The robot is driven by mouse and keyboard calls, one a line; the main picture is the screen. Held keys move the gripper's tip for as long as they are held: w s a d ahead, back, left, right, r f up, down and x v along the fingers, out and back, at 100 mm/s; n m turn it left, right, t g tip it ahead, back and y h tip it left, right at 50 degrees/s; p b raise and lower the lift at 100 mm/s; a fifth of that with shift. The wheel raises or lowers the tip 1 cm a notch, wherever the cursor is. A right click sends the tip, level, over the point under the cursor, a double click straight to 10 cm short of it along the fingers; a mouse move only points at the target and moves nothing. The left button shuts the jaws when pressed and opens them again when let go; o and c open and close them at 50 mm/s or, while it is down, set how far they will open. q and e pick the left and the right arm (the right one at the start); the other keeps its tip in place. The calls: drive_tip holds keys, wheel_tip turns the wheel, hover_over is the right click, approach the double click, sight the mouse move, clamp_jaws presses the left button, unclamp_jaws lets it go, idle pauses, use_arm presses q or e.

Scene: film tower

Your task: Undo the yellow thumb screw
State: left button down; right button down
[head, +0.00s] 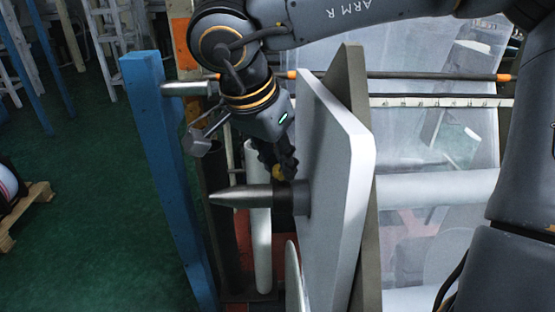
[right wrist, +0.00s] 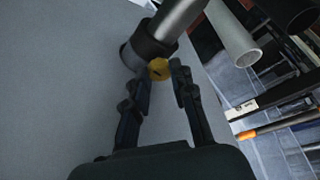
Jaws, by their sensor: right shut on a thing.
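The yellow thumb screw (head: 278,172) sits on the dark collar (head: 292,198) of a tapered metal spindle (head: 243,195), which sticks out from a grey upright plate (head: 335,165). The left gripper is not in view.
A blue post (head: 165,170) stands to the left of the spindle. A white roller (head: 258,215) hangs below and behind it. A sheet of clear film (head: 435,140) and a wide white roller (head: 440,187) lie to the right of the plate. The green floor (head: 80,235) at left is mostly open.

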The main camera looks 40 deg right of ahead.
drive_tip(key=c, duration=1.1)
unclamp_jaws()
drive_tip(key=shift+r, duration=0.1)
drive_tip(key=v, duration=1.1)
drive_tip(key=shift+r, duration=0.4)
drive_tip(key=shift+a, duration=0.15)
